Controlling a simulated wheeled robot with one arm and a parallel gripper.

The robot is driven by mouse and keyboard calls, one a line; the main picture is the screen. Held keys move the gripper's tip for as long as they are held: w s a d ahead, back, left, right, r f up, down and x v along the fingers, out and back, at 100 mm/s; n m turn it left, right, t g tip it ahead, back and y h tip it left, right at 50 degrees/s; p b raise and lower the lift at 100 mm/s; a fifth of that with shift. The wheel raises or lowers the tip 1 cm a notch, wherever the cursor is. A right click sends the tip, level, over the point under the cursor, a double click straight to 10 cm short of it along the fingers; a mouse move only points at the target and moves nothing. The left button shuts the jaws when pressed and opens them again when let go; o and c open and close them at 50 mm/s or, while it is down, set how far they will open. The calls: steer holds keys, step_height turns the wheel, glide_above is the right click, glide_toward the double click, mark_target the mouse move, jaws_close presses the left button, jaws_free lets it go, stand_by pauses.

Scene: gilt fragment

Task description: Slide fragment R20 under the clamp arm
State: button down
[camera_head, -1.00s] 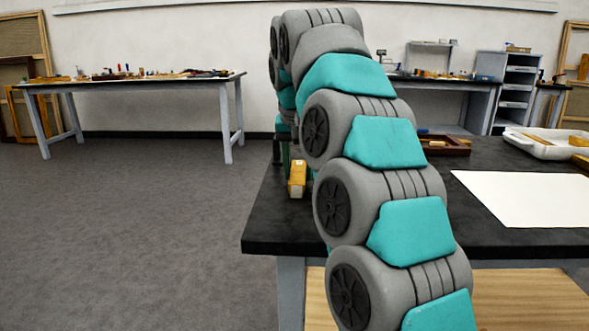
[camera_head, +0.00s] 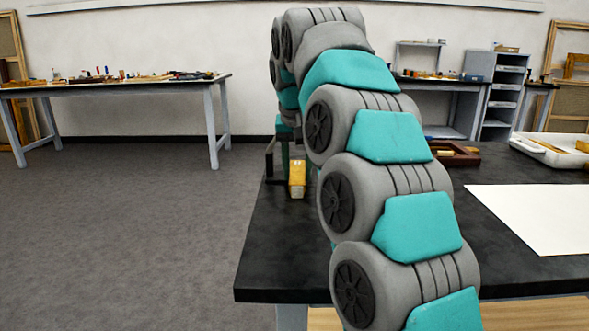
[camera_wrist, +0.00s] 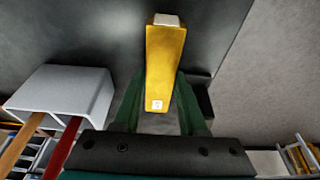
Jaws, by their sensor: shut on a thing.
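A gold-yellow bar-shaped fragment (camera_wrist: 165,65) with a small white label and a pale far end is in my gripper (camera_wrist: 158,105). The label is too small to read, so I cannot confirm it is R20. In the wrist view the green fingers are shut on its near part and it points away from the palm. In the head view the fragment (camera_head: 297,176) shows beside my arm, over the black table's far left part; I cannot tell whether it touches the top. A dark block (camera_wrist: 203,97) lies just right of the fingers. I cannot make out the clamp arm for certain.
A pale holder (camera_wrist: 62,90) with brush handles stands left of my gripper. On the black table (camera_head: 275,245) are a white sheet (camera_head: 535,212), a brown tray (camera_head: 456,153) and a white tray (camera_head: 555,150) to the right. Grey floor is clear on the left.

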steer(key=shift+w, duration=0.15)
steer(key=shift+c, duration=1.9)
jaws_free()
